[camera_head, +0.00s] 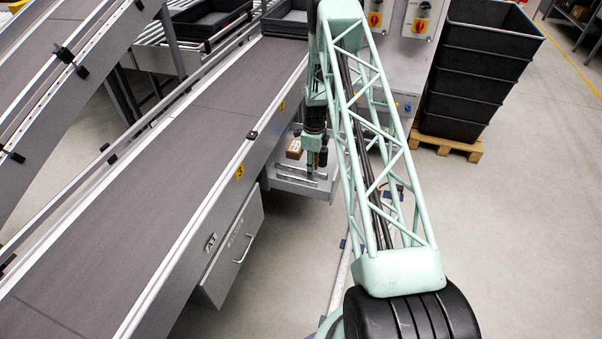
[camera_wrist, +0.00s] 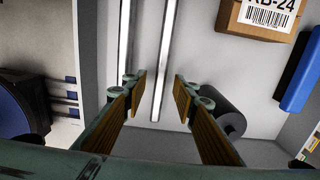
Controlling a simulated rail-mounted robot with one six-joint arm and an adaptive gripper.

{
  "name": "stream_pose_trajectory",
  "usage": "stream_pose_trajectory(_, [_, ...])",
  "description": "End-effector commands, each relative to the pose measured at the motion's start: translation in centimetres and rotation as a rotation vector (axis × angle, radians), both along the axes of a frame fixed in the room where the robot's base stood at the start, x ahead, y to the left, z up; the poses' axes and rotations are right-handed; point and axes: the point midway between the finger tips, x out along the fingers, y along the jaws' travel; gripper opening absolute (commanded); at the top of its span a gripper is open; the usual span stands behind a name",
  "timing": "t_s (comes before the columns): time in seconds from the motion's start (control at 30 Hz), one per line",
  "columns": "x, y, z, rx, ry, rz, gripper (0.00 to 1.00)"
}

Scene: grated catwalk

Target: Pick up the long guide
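Two pale metal strips lie side by side in a grey drawer (camera_head: 283,184). In the wrist view one strip (camera_wrist: 164,50) passes between my fingers, with its near end in view. The other strip (camera_wrist: 123,45) lies to its left and runs behind my left finger, so I cannot tell which strip is longer. My gripper (camera_wrist: 159,82) is open and empty, with its fingers on either side of the right strip and a gap on both sides. In the head view my gripper (camera_head: 311,172) points down into the drawer.
A labelled cardboard box (camera_wrist: 262,17), a dark cylinder (camera_wrist: 224,112) and a blue item (camera_wrist: 301,75) lie to the right of the strips in the wrist view. A conveyor (camera_head: 150,180) stands left of the drawer. Stacked black crates (camera_head: 475,75) stand at right.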

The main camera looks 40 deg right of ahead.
Motion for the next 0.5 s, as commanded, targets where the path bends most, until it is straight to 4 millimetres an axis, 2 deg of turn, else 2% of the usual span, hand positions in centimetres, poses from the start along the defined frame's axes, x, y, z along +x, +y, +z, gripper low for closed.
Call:
stream_pose_trajectory(0.17, [-0.01, 0.01, -1.32, 0.000, 0.000, 0.000, 0.26])
stream_pose_trajectory(0.5, [0.00, 0.01, -1.42, 0.000, 0.000, 0.000, 0.26])
